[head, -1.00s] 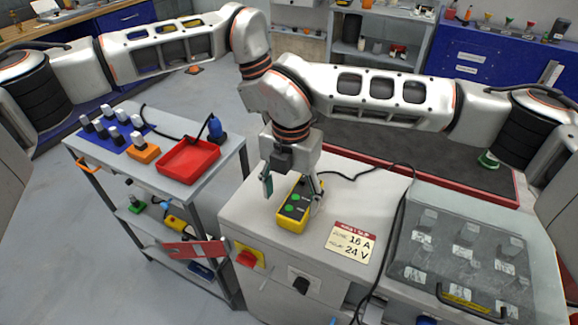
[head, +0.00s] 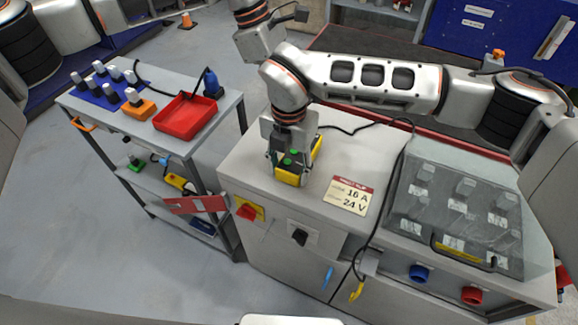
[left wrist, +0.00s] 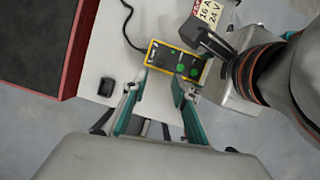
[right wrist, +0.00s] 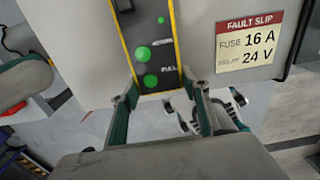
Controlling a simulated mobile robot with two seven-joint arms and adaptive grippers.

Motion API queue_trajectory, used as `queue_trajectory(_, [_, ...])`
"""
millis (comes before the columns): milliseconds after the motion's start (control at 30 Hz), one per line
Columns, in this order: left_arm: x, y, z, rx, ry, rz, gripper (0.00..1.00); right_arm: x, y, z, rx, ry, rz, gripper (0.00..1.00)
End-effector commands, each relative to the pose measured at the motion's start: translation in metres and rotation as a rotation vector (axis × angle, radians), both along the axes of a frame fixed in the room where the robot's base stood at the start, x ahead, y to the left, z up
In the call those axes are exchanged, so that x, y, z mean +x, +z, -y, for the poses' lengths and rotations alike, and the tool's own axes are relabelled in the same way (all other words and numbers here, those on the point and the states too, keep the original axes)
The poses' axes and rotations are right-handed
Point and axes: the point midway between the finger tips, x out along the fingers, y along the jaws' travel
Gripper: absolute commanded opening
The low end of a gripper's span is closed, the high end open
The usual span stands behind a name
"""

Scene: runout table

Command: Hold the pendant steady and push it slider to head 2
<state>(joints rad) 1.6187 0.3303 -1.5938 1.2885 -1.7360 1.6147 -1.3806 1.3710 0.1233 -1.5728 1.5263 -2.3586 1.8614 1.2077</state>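The pendant (head: 291,179) is a yellow-edged dark box with green buttons, lying on the grey cabinet top. In the right wrist view the pendant (right wrist: 153,50) shows large green buttons and a "FULL" label at the near end. My right gripper (right wrist: 160,82) is over that end, its fingers against both long edges. My left gripper (left wrist: 159,78) is open and empty; in the left wrist view the pendant (left wrist: 172,62) lies beyond its fingertips, apart from them. In the head view my left fingers are hidden. I cannot make out the slider or its position.
A fault slip (head: 347,194) lies right of the pendant. A clear-covered case (head: 455,210) fills the cabinet's right side. A black cable (head: 345,130) runs behind the pendant. A cart (head: 130,80) with a red tray (head: 185,117) stands left.

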Motion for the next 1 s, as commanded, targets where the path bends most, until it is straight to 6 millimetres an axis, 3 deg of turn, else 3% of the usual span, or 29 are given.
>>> queue_trajectory(33, [0.0,0.0,0.0,0.0,0.0,0.0,0.28,0.0,0.0,0.0,0.0,0.0,0.0,0.19])
queue_trajectory(100, [0.0,0.0,0.0,0.0,0.0,0.0,0.28,0.0,0.0,0.0,0.0,0.0,0.0,0.06])
queue_trajectory(200, [0.002,0.0,-0.003,0.0,-0.003,0.0,0.02,0.0,0.0,0.0,0.0,0.0,0.0,0.06])
queue_trajectory(233, [0.003,0.0,-0.005,0.0,-0.007,-0.001,0.0,0.0,0.0,0.0,0.0,0.0,0.0,0.06])
queue_trajectory(600, [0.029,0.004,-0.056,-0.024,-0.121,-0.011,0.0,0.0,0.0,0.0,0.0,0.0,0.0,0.06])
queue_trajectory(1000, [0.031,0.004,-0.06,-0.029,-0.137,-0.012,0.0,0.0,0.0,0.0,0.0,0.0,0.001,0.06])
